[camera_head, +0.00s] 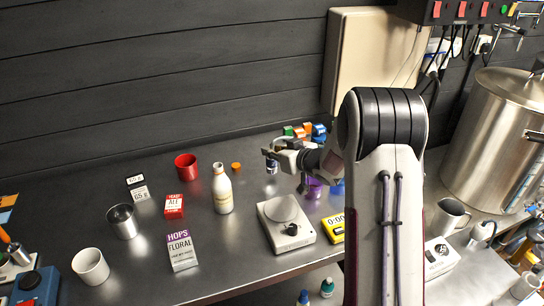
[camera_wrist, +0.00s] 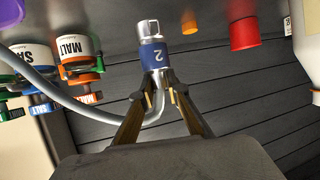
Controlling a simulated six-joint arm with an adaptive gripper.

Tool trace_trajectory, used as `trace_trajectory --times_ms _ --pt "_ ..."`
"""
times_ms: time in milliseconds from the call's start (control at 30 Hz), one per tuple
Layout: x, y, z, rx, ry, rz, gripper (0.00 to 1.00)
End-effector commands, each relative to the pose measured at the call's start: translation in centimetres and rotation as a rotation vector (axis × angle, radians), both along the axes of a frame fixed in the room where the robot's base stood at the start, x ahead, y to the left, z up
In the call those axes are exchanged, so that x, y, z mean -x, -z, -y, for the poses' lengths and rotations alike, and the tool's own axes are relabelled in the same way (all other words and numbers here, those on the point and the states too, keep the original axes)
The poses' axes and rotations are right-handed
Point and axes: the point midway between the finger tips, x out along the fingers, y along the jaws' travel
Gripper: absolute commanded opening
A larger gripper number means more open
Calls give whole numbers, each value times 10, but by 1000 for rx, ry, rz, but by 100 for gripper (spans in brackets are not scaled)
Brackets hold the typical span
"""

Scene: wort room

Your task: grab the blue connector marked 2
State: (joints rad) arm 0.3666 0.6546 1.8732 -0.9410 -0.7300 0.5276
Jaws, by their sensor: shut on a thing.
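The blue connector marked 2 (camera_wrist: 153,55) shows in the wrist view with a silver metal end and a grey cable running from it. In the head view the connector (camera_head: 271,166) shows small and dark at my gripper (camera_head: 273,153). It appears held above the metal table, though the exact height is hard to tell. The cable curves off to the left in the wrist view.
A white bottle (camera_head: 222,190), an orange cap (camera_head: 236,166) and a red cup (camera_head: 186,167) stand left of my gripper. A white scale (camera_head: 286,228) lies in front. Coloured clips, one labelled MALT (camera_wrist: 75,48), are close by.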

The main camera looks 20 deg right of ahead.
Motion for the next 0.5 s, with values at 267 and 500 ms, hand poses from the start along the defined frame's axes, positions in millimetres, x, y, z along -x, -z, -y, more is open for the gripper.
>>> trace_trajectory --times_ms 267,500 --pt "-1 -42 0 1 0 5 0" --pt "0 -67 0 0 0 2 0"
